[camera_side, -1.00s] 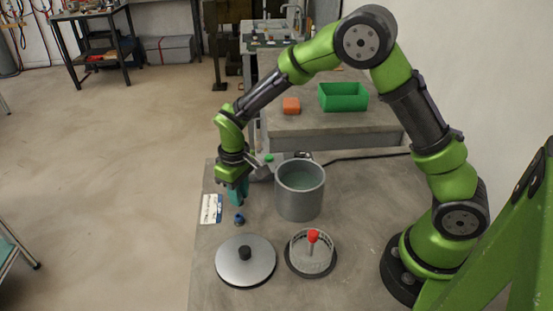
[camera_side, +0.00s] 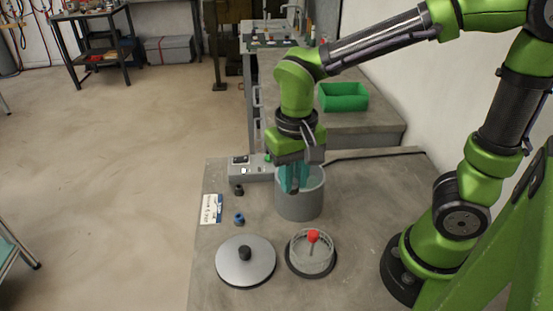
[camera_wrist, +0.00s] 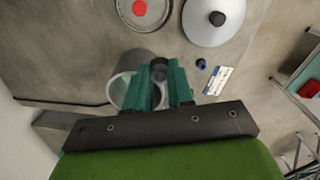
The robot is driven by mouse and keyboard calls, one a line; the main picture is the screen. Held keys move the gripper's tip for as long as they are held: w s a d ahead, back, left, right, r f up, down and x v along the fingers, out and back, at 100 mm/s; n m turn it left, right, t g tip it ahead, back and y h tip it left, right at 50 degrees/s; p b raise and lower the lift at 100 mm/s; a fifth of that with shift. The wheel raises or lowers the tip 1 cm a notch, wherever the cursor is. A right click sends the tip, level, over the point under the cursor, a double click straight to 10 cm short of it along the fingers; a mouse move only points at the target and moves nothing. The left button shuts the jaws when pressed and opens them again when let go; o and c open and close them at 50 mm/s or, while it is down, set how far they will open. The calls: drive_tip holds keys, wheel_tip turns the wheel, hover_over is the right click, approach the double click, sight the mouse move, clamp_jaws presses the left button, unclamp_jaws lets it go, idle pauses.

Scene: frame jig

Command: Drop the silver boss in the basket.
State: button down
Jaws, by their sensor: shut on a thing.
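My gripper (camera_side: 293,188) points down with its teal fingers at the mouth of the grey pot (camera_side: 303,207), near its left rim. In the wrist view the fingers (camera_wrist: 163,98) are shut on a small dark grey piece, which I take to be the silver boss (camera_wrist: 160,70); the fingers hide much of it. The round grey basket (camera_side: 301,262) with a red-topped upright handle stands in front of the pot, apart from my gripper. Its red top also shows in the wrist view (camera_wrist: 139,8).
A silver lid with a black knob (camera_side: 245,254) lies left of the basket. A blue ring-like part (camera_side: 239,218), a dark small part (camera_side: 238,190) and a label card (camera_side: 211,209) lie at left. A control box (camera_side: 250,170) and green bin (camera_side: 343,97) stand behind.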

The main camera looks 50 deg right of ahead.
drive_tip(key=shift+s+d+f+m, duration=0.2)
drive_tip(key=shift+s+f+m, duration=0.6)
drive_tip(key=shift+f, duration=1.05)
drive_tip(key=shift+s+d+f+m, duration=0.15)
drive_tip(key=shift+s+f+m, duration=0.6)
drive_tip(key=shift+f, duration=1.1)
drive_tip(key=shift+s+d+f+m, duration=0.2)
drive_tip(key=shift+s+f+m, duration=0.55)
drive_tip(key=shift+f, duration=1.1)
drive_tip(key=shift+w, duration=0.2)
drive_tip(key=c, duration=0.8)
unclamp_jaws()
drive_tip(key=shift+o, duration=0.2)
wheel_tip(320, 180, up, 8)
